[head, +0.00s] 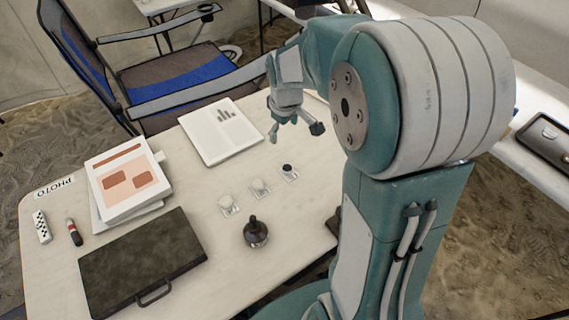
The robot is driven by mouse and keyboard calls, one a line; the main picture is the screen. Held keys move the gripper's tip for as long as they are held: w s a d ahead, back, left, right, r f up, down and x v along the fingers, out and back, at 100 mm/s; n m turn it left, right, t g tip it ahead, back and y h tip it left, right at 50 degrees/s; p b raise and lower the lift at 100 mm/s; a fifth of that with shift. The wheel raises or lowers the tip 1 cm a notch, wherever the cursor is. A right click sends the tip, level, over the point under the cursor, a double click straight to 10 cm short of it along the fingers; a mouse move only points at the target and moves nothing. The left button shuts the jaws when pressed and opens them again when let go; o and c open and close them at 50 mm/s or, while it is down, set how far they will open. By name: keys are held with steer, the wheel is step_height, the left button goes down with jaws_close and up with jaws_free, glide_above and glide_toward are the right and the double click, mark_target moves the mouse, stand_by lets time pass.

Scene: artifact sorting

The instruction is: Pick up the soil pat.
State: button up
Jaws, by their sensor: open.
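My gripper (295,131) hangs open and empty above the table's far right part, with its fingers pointing down. Below it in the picture, a small dark round piece (287,168) sits on a white card. Two small pale lumps, one in the middle (259,186) and one at left (227,202), lie on similar cards in a slanting row. A dark rounded object with a knob on top (256,234) stands nearer the front. I cannot tell for sure which is the soil pat; the pieces are too small to identify.
A folding chair (170,80) stands behind.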

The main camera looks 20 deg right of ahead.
steer(key=w+d+f+n+g, duration=0.1)
steer(key=w+d+f, duration=0.15)
steer(key=f, duration=0.35)
steer(key=w+d+f+n+g, duration=0.1)
steer(key=w+f, duration=0.2)
steer(key=f, duration=0.4)
glide_above(287, 168)
steer(key=f, duration=0.5)
steer(key=shift+d, duration=0.25)
steer(key=shift+a+f, duration=0.2)
steer(key=shift+f, duration=2.5)
steer(key=c, duration=1)
